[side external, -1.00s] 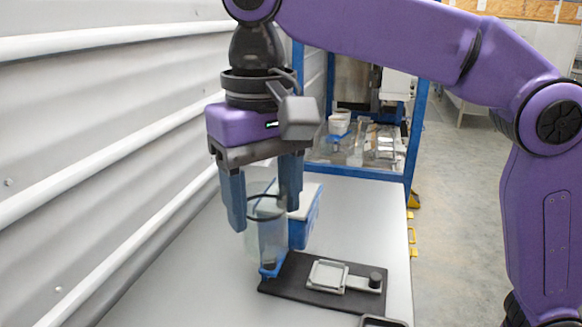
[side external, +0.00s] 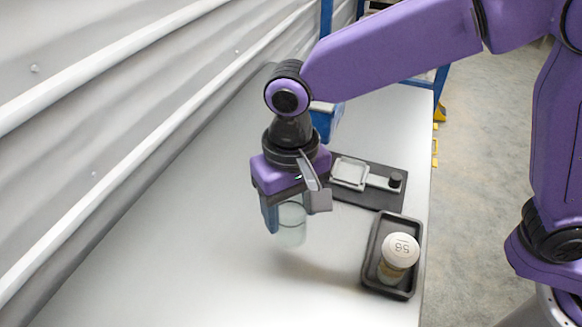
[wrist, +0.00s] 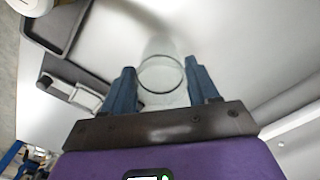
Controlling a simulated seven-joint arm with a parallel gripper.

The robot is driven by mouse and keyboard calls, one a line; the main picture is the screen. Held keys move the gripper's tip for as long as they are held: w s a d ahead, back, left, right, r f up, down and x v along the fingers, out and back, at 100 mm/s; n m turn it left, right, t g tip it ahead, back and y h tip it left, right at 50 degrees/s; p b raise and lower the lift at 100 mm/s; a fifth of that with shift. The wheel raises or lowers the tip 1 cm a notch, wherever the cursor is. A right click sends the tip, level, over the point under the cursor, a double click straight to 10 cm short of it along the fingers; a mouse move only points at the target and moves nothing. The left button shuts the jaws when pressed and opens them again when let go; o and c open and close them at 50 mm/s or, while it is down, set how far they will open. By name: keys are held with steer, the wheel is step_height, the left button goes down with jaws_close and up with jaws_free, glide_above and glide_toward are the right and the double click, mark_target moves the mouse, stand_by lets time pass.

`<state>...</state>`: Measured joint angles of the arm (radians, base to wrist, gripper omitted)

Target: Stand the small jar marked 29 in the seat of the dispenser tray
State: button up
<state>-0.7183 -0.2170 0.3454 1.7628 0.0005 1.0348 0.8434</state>
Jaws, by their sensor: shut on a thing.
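A small jar (side external: 395,262) with a white lid stands upright in a dark tray at the front right in the side view. Its lid mark appears upside down and I cannot read it surely. The jar's lid shows partly at the top left of the wrist view (wrist: 32,5). The dispenser tray (side external: 349,174), light grey with a square seat, lies on a black plate behind; its seat looks empty. My gripper (side external: 291,208) is shut on a clear cylinder (side external: 292,232), left of the jar and in front of the plate. The cylinder (wrist: 160,98) appears held above the table.
The dark tray (side external: 371,252) holds the jar. The black plate (side external: 340,197) carries a dark knob (side external: 395,180) beside the dispenser tray. A blue box (side external: 322,122) stands behind my gripper. A corrugated wall (side external: 130,110) runs along the left. The front of the table (side external: 220,285) is clear.

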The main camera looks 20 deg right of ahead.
steer(key=shift+f, duration=4.5)
steer(key=shift+f, duration=0.3)
steer(key=o, duration=1)
steer(key=shift+r, duration=0.1)
steer(key=shift+r, duration=3.65)
steer(key=shift+d, duration=0.1)
